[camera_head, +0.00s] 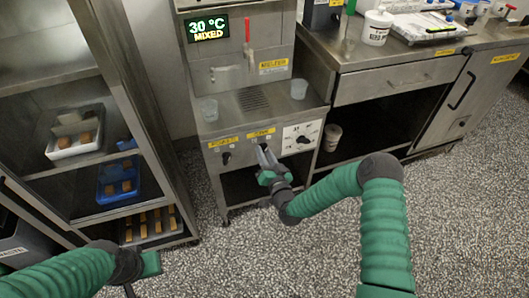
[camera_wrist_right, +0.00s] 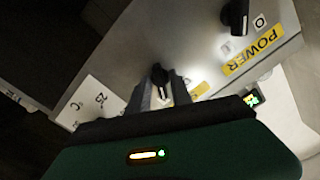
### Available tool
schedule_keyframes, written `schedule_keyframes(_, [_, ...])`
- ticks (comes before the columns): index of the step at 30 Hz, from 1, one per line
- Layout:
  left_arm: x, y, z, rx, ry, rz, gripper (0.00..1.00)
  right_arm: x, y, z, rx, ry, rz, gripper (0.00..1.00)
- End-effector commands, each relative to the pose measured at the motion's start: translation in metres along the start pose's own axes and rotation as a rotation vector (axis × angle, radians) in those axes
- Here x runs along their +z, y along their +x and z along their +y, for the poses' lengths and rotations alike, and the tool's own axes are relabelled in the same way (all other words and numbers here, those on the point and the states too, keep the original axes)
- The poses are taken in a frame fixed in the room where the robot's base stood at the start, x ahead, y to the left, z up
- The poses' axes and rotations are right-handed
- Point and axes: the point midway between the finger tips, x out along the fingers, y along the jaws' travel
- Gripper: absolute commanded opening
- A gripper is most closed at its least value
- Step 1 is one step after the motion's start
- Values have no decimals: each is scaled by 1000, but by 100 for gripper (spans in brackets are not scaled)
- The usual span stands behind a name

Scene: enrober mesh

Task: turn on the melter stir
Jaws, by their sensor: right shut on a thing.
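In the right wrist view the gripper is shut on this dark stir knob (camera_wrist_right: 160,74), between the POWER knob (camera_wrist_right: 237,17) and the dial scale (camera_wrist_right: 98,101). My left gripper (camera_head: 150,265) is low at the left, its fingers unclear.
A shelf rack (camera_head: 125,75) with trays stands at the left. A steel counter (camera_head: 400,75) with a white tub (camera_head: 377,27) stands at the right. The speckled floor in front is open.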

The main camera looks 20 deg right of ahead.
Motion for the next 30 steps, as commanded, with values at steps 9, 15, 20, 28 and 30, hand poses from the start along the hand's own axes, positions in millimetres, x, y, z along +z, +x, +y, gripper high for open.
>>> schedule_keyframes(9, [0, 0, 0, 0, 0, 0, 0, 1, 0, 2, 3, 4, -1, 33])
schedule_keyframes(15, [0, 0, 0, 0, 0, 0, 0, 0, 0, 1, 1, 4, 0, 33])
schedule_keyframes(20, [-1, -5, 0, 0, 0, 0, 0, 0, -13, 0, 2, 3, -3, 33])
schedule_keyframes(28, [-6, -26, 0, 0, 0, 0, 0, -2, -86, 0, 5, 5, -6, 33])
schedule_keyframes(30, [-7, -31, 0, 0, 0, 0, 0, 0, -107, 0, 5, 6, -7, 33])
